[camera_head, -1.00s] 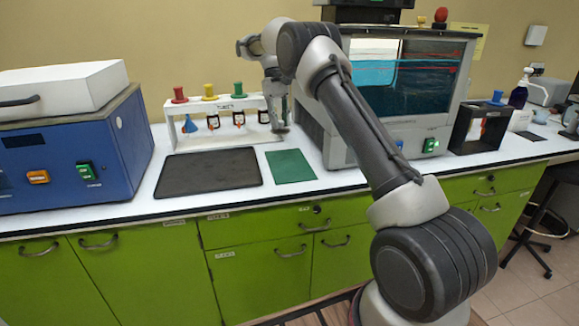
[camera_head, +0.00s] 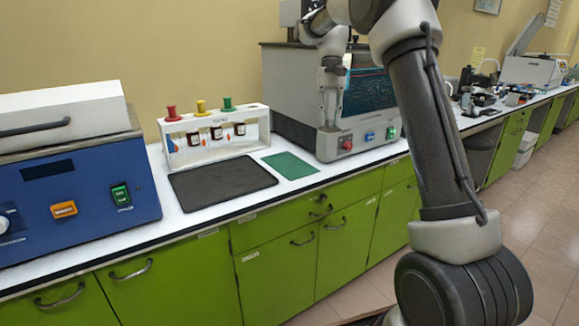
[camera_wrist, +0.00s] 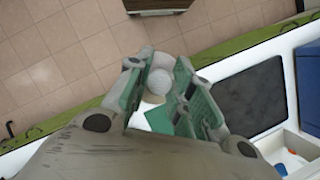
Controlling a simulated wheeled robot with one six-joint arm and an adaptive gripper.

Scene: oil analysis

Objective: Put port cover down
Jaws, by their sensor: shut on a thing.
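My gripper (camera_head: 330,124) hangs pointing down in front of the grey instrument with the dark window, just right of the green mat (camera_head: 290,165). In the wrist view my gripper (camera_wrist: 159,68) has its green-padded fingers closed around a pale grey, rounded piece (camera_wrist: 160,82), which looks like the port cover. Its lower part is hidden by the fingers. In the head view the held piece is too small to make out. The green mat lies flat and bare on the counter, and part of it shows in the wrist view (camera_wrist: 257,112).
A black mat (camera_head: 222,183) lies left of the green one. A white rack (camera_head: 215,140) behind holds brown bottles, with red, yellow and green pieces on top. A blue machine (camera_head: 75,185) stands left; the grey instrument (camera_head: 300,85) stands close behind my gripper.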

